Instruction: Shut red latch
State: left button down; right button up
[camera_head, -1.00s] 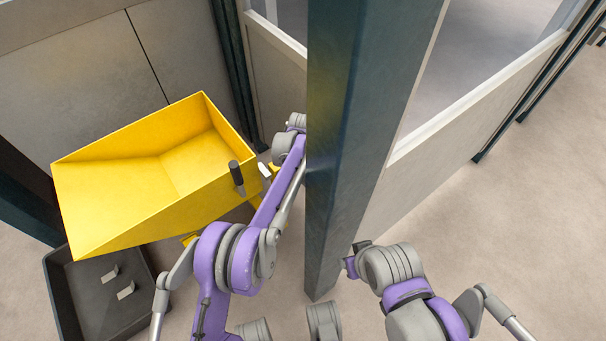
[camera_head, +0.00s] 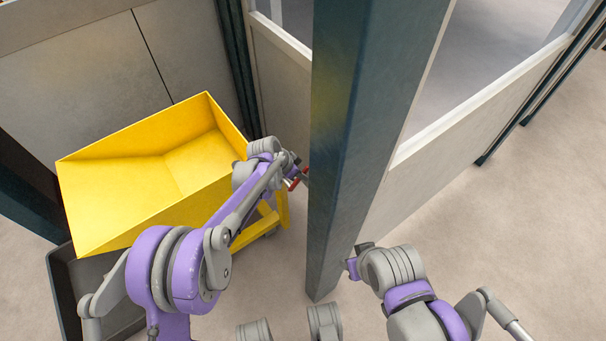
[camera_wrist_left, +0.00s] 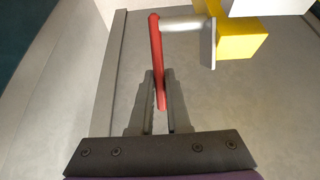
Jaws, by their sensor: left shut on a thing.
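The red latch (camera_wrist_left: 156,45) is a slim red bar in the left wrist view. Its top joins a pale cylinder (camera_wrist_left: 182,23) that runs to a grey plate (camera_wrist_left: 208,43). My left gripper (camera_wrist_left: 163,92) has its two fingers on either side of the bar's lower part and is shut on it. In the head view only small red bits of the latch (camera_head: 294,184) show at my left gripper (camera_head: 297,176), beside the dark post. My right gripper (camera_head: 356,262) is right of the post's foot, and its fingers are not clear.
A yellow tipping bin (camera_head: 130,195) stands at the left, close to my left arm. A dark tray (camera_head: 62,290) lies below it. The dark post (camera_head: 345,130) hides what is behind it. Floor at the right (camera_head: 540,200) is clear. A yellow block (camera_wrist_left: 240,42) is near the plate.

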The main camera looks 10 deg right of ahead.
pick_arm(q)
jog(key=shift+s+a+r+h, duration=0.1)
jog(key=shift+a+r+h, duration=0.1)
jog(key=shift+h, duration=0.2)
jog(key=c, duration=0.9)
grip_release()
jog(key=p+v, duration=0.1)
jog(key=v, duration=0.4)
jog(key=p+v, duration=0.1)
jog(key=v, duration=0.4)
jog(key=shift+s+a+r, duration=0.25)
jog(key=shift+s, duration=0.05)
